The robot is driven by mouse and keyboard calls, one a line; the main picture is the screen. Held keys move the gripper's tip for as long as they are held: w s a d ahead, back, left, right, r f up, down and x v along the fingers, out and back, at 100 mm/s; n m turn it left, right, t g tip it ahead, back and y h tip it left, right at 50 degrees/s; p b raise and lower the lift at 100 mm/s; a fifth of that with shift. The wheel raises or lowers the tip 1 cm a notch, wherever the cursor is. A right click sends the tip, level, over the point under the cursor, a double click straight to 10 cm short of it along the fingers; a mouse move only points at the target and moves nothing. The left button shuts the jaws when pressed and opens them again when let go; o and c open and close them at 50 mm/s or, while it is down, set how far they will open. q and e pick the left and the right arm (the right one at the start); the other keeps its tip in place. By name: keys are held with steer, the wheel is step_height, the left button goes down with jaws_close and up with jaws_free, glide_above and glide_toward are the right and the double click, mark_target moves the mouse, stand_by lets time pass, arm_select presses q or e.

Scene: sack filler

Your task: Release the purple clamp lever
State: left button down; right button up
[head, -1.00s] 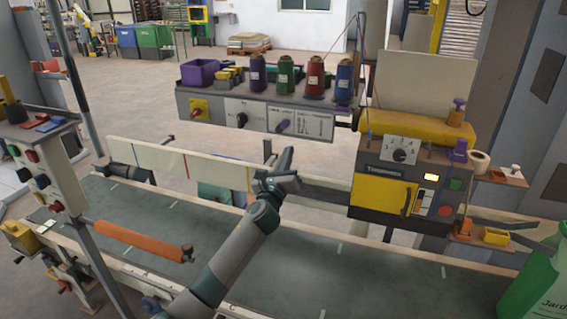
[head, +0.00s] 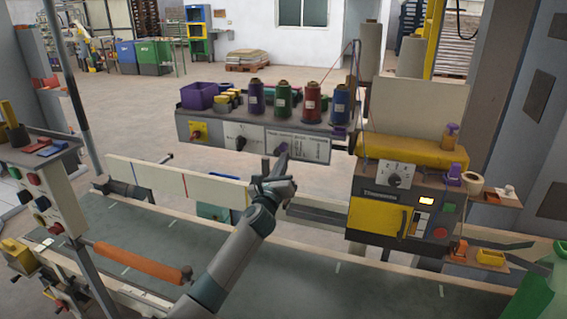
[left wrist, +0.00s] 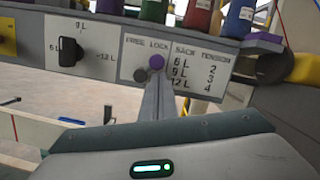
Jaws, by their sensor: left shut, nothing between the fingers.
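The purple clamp lever (head: 281,149) is on the white label plate of the grey panel beneath the thread cones. In the left wrist view its purple knob (left wrist: 157,61) sits up and right of a dark round pivot, below the word LOCK; FREE is printed to the left. My left gripper (head: 284,160) is shut and empty, pointing up at the panel. In the left wrist view its closed fingers (left wrist: 156,92) end just below the knob and beside the pivot; I cannot tell whether they touch. My right gripper is out of view.
Thread cones (head: 283,98) and a purple bin (head: 199,95) stand on the panel's top. A black selector knob (left wrist: 72,51) is left of the lever. A yellow-fronted machine box (head: 378,215) is to the right. A long pale board (head: 165,181) stands below the panel.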

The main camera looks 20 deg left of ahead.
mark_target(275, 149)
arm_select(q)
steer(key=shift+r+n+y+p, duration=0.3)
steer(key=shift+r+n+p, duration=0.1)
steer(key=shift+n, duration=0.8)
steer(key=n, duration=0.2)
steer(key=r+n+p, duration=0.1)
steer(key=n, duration=0.1)
steer(key=n+g+y+p, duration=0.1)
steer(key=n, duration=0.1)
steer(key=shift+a+r, duration=0.35)
steer(key=shift+r, duration=0.05)
steer(key=n+p, duration=0.1)
steer(key=n, duration=0.1)
steer(key=a+n+p, duration=0.1)
steer(key=n, duration=0.1)
steer(key=r+n+g+p, duration=0.1)
steer(key=n, duration=0.1)
steer(key=shift+a+y, duration=0.2)
steer(key=shift+y, duration=0.2)
steer(key=shift+a+r+n+g+p, duration=0.1)
steer(key=shift+a+n+g+p, duration=0.3)
steer(key=shift+n+p, duration=0.55)
steer(key=shift+w+a, duration=0.1)
steer(key=shift+a, duration=0.05)
